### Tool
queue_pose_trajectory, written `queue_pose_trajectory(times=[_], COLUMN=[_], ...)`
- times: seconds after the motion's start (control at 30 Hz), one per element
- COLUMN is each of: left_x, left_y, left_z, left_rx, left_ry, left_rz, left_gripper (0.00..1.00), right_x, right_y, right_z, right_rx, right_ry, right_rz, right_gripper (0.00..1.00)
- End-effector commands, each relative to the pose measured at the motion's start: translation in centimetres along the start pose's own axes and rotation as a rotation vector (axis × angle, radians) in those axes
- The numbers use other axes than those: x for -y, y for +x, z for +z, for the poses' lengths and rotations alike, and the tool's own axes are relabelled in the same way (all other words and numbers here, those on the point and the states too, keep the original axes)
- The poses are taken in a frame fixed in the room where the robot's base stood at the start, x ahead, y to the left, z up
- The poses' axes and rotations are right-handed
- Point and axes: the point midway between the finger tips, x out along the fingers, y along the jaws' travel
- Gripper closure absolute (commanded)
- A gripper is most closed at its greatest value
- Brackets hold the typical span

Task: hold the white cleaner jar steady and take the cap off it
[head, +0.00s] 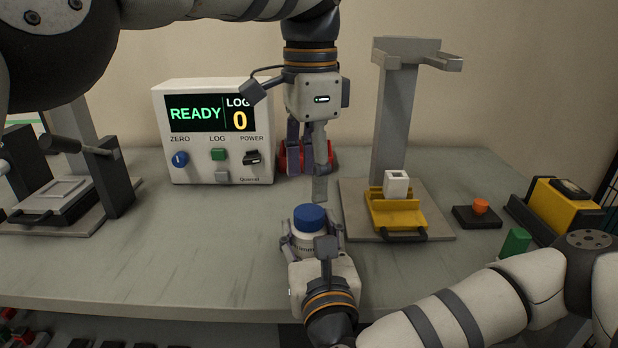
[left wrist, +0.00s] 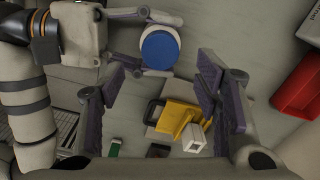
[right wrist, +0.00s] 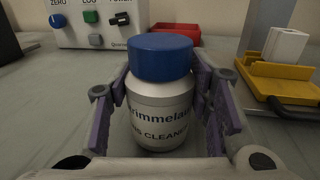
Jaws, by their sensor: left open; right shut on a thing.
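The white cleaner jar (right wrist: 160,105) stands upright on the table, with its blue cap (right wrist: 160,57) on top. In the head view the blue cap (head: 310,216) shows above my right gripper (head: 312,240), which is shut around the jar's body from the front. My left gripper (head: 308,170) is open and empty, pointing down above and behind the jar. In the left wrist view the blue cap (left wrist: 160,51) lies beyond the open left fingers (left wrist: 165,95), apart from them. The right gripper's fingers hide part of the jar's sides.
A meter box (head: 213,133) reading READY and 0 stands behind left. A red bin (head: 290,157) is at the back. A grey stand (head: 395,110) with a yellow tray (head: 372,208) and white block is right. A clamp fixture (head: 65,195) stands far left. The table left of the jar is clear.

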Motion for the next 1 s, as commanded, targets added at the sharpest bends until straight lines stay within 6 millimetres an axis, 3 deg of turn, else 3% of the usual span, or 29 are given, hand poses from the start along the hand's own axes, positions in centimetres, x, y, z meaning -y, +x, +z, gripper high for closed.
queue_pose_trajectory(times=[0.1, 0.23, 0.6, 0.93, 1.0], left_x=[0.0, 0.0, 0.0, 0.0, 0.0], left_y=[-1.3, -1.0, 5.4, 6.2, 6.2], left_z=[0.0, 0.1, 0.1, 0.1, 0.1], left_rx=[-0.001, 0.001, 0.001, -0.001, -0.001], left_ry=[0.212, 0.314, 0.316, 0.314, 0.314], left_rz=[0.001, 0.004, 0.002, 0.000, 0.000], left_gripper=[0.43, 0.43, 0.43, 0.43, 0.56], right_x=[0.0, 0.0, 0.0, 0.0, 0.0], right_y=[0.0, 0.0, 0.0, 0.0, 0.0], right_z=[-0.1, -0.1, -0.1, -0.1, -0.1], right_rx=[-0.002, -0.002, -0.002, -0.002, -0.002], right_ry=[0.000, 0.000, 0.000, 0.000, 0.000], right_rz=[0.000, 0.000, 0.000, 0.000, 0.000], right_gripper=[1.00, 1.00, 1.00, 1.00, 1.00])
